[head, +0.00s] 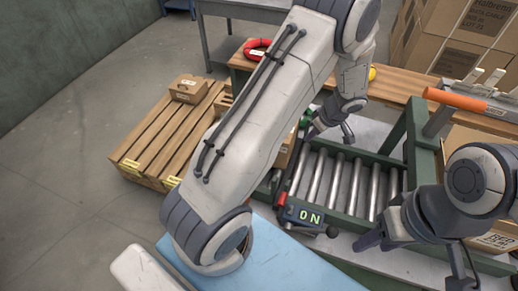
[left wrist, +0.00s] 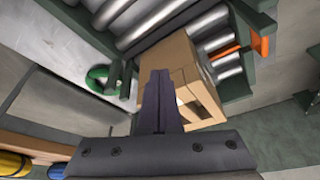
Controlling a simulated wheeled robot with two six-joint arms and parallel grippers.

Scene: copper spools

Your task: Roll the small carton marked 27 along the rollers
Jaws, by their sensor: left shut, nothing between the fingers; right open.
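A small brown carton (left wrist: 178,62) sits at the roller bed in the left wrist view, with a dark mark on its side face; I cannot read a number on it. In the head view a carton (head: 287,157) at the left end of the rollers (head: 345,185) is mostly hidden behind my left arm. My left gripper (left wrist: 160,78) is shut and empty, its fingers in front of the carton; whether they touch it is unclear. My right gripper (head: 382,228) is open and empty near the front edge of the roller frame.
A control box (head: 308,216) reading ON is on the near side of the rollers. A wooden pallet (head: 160,140) with a carton (head: 188,89) stands left. Large cartons (head: 465,45) stack back right.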

